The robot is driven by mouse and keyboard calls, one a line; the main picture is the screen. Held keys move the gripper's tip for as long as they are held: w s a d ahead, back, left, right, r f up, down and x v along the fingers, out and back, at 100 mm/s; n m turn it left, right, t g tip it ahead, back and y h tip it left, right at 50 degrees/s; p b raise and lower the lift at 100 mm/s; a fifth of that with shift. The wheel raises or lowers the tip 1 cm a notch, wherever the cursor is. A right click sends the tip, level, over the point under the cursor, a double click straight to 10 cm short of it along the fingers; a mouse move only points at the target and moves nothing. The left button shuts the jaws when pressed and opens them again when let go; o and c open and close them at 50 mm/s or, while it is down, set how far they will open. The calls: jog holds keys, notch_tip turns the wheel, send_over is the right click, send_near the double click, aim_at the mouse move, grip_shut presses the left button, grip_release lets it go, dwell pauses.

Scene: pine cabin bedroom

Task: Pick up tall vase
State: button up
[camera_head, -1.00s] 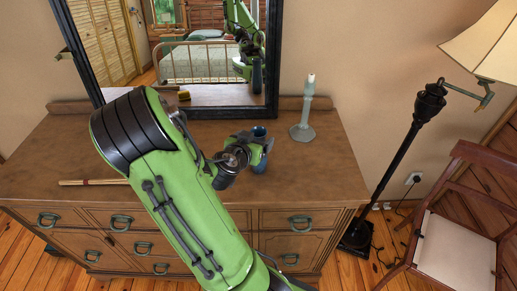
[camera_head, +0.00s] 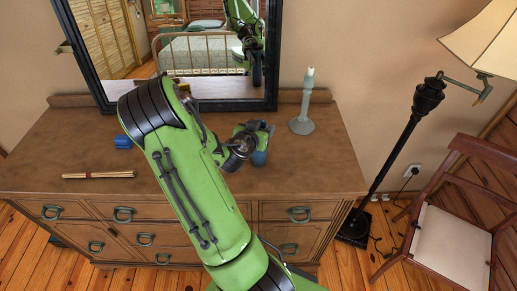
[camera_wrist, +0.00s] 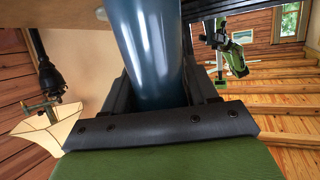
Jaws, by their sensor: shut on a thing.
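The tall vase is glossy dark blue. In the wrist view the vase (camera_wrist: 150,50) runs from the top edge down between the two dark jaws of my gripper (camera_wrist: 150,95). In the head view my gripper (camera_head: 262,128) is over the right half of the dresser top, and a blue part of the vase (camera_head: 260,157) shows just below it. My gripper is shut on the vase. The rest of the vase is hidden by the gripper in the head view. I cannot tell whether its base touches the dresser.
On the wooden dresser (camera_head: 330,180) a pale candlestick (camera_head: 302,118) stands close right of my gripper. A small blue object (camera_head: 123,142) and a bundle of sticks (camera_head: 98,175) lie left. A black-framed mirror (camera_head: 272,60) stands behind. A floor lamp (camera_head: 400,150) and chair (camera_head: 450,225) stand right.

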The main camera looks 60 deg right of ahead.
jog(key=shift+c, duration=0.9)
jog(key=shift+r, duration=0.1)
